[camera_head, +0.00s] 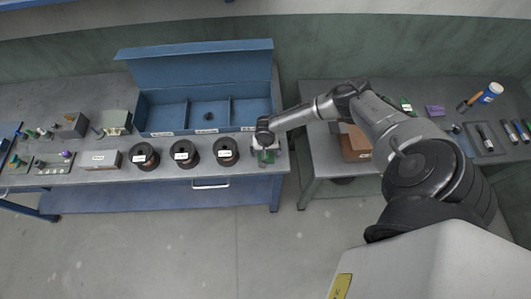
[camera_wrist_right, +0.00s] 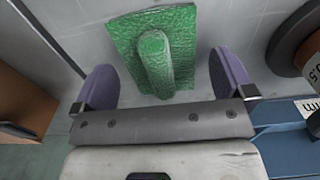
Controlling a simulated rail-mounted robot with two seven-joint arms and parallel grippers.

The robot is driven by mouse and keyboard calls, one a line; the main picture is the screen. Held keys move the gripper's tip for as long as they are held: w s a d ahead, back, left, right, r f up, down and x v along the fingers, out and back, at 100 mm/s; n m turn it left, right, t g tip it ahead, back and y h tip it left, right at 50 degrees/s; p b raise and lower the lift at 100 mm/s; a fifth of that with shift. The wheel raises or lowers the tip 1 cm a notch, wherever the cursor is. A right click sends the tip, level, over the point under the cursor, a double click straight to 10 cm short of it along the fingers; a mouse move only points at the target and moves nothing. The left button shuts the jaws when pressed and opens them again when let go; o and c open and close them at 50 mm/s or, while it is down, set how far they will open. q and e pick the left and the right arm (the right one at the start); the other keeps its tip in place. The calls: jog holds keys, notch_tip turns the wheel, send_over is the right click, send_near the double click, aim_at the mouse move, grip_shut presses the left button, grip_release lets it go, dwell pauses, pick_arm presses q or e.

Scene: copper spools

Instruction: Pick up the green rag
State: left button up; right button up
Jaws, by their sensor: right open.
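The green rag (camera_wrist_right: 155,50) lies on the grey metal table top, a flat square with a raised fold along its middle. In the head view the rag (camera_head: 268,158) shows only in part, at the right end of the left table, mostly hidden by my right gripper (camera_head: 267,150). In the right wrist view my right gripper (camera_wrist_right: 165,85) is open, its two purple fingers spread wide. The rag's near part lies between the fingers, with gaps at both sides, and most of it extends beyond the tips. My left gripper is not in view.
Three dark copper spools (camera_head: 226,151) with white labels stand in a row left of the rag. An open blue compartment box (camera_head: 205,68) stands behind them. A gap separates this table from the right table (camera_head: 325,160), which holds a brown box (camera_head: 354,143).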

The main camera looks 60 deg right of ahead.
jog(key=shift+f, duration=0.25)
jog(key=c, duration=0.9)
jog(key=shift+c, duration=0.2)
jog(key=shift+r, duration=0.5)
jog(key=r, duration=0.1)
jog(key=s+r, duration=0.1)
jog(key=r, duration=0.1)
jog(key=shift+d+r, duration=0.1)
jog(key=shift+r, duration=0.2)
jog(key=s+d+r, duration=0.1)
jog(key=s+r, duration=0.5)
jog(key=s, duration=0.4)
jog(key=shift+s+d+r, duration=0.15)
jog(key=shift+s+r, duration=0.1)
jog(key=shift+s, duration=0.05)
